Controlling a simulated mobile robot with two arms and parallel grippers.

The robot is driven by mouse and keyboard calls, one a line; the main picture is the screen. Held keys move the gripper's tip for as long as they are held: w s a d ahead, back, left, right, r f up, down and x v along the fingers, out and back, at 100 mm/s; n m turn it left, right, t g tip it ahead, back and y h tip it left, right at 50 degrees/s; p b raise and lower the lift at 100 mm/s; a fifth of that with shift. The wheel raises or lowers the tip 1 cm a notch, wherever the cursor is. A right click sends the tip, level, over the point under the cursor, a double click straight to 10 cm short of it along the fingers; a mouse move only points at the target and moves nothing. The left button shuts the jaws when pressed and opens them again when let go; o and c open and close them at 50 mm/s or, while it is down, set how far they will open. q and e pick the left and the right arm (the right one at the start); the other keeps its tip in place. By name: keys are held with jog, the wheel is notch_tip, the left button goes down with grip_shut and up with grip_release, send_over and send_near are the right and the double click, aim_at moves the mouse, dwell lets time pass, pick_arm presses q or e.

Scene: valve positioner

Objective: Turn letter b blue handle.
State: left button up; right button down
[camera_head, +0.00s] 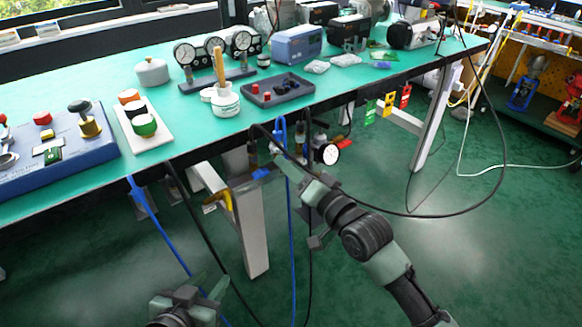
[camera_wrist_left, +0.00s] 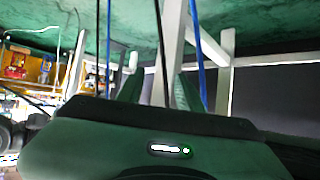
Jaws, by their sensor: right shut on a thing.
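A small blue handle (camera_head: 262,173) shows under the front edge of the green table, among fittings and hoses. My right gripper (camera_head: 276,162) comes from the lower right and is shut at the blue handle. Its fingers partly hide the handle, and no letter on it is legible. My left gripper (camera_head: 208,284) is low at the bottom of the head view, away from the handle. In the left wrist view its two fingers (camera_wrist_left: 158,90) stand apart with nothing held between them.
A pressure gauge (camera_head: 326,154) and a red handle (camera_head: 343,144) sit right of my right gripper. A yellow curved part (camera_head: 221,200) is to the left, by a white table leg (camera_head: 252,230). Blue and black hoses hang nearby. The floor at right is mostly free.

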pick_arm(q)
jog(key=s+a+f+g+y+p, duration=0.1)
jog(key=s+a+f+g+p, duration=0.2)
jog(key=s, duration=0.4)
jog(key=s+a+f+g+y+p, duration=0.1)
jog(key=s+a+f+g+p, duration=0.1)
jog(key=s+g, duration=0.35)
notch_tip(320, 180, down, 12)
jog(key=d+p, duration=0.1)
jog(key=p, duration=0.2)
jog(key=shift+w, duration=0.25)
pick_arm(e)
jog(key=shift+n, duration=4.9)
jog(key=c, duration=0.9)
grip_release()
pick_arm(q)
jog(key=shift+r, duration=0.1)
